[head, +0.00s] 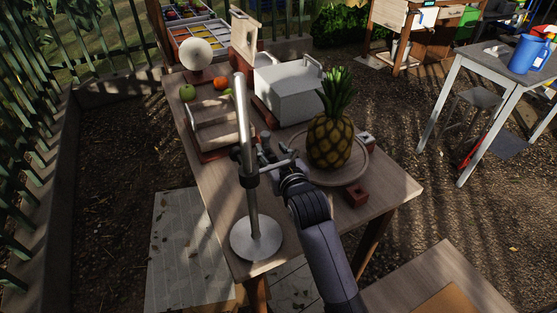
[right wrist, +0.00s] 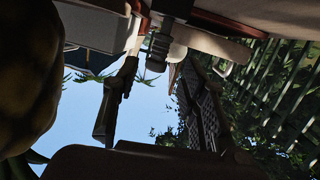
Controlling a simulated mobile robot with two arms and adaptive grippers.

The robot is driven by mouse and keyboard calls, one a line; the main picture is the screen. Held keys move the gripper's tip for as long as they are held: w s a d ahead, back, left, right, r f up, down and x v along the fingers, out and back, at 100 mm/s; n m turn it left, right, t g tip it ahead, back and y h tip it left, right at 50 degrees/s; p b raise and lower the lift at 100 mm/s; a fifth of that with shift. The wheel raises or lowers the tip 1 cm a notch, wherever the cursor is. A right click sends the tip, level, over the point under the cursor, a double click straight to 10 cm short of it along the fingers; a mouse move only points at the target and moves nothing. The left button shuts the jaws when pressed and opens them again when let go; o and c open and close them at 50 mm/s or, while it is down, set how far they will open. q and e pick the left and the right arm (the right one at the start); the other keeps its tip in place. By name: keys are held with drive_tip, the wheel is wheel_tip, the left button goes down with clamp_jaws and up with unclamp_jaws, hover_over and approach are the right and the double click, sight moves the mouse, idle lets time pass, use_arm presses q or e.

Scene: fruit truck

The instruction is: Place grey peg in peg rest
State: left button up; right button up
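My right gripper (head: 272,158) is beside the pole of a metal stand (head: 254,237) with a round base, left of the pineapple. In the right wrist view its two fingers (right wrist: 158,75) are apart. A grey ribbed piece (right wrist: 158,50), perhaps the grey peg, shows between and just beyond the fingertips; I see no clear contact. A red-brown block with a square hole (head: 357,193), perhaps a peg rest, sits at the table's right side. A similar block (head: 366,139) is behind the pineapple, partly hidden. My left gripper is not in view.
A pineapple (head: 329,138) stands on a round wooden board (head: 352,172), close right of my right gripper. A white box (head: 288,90) and a wooden crate (head: 216,131) are behind. Bare wooden table (head: 305,222) shows at the front.

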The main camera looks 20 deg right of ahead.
drive_tip(key=v, duration=0.5)
drive_tip(key=shift+f, duration=0.15)
idle(0.3)
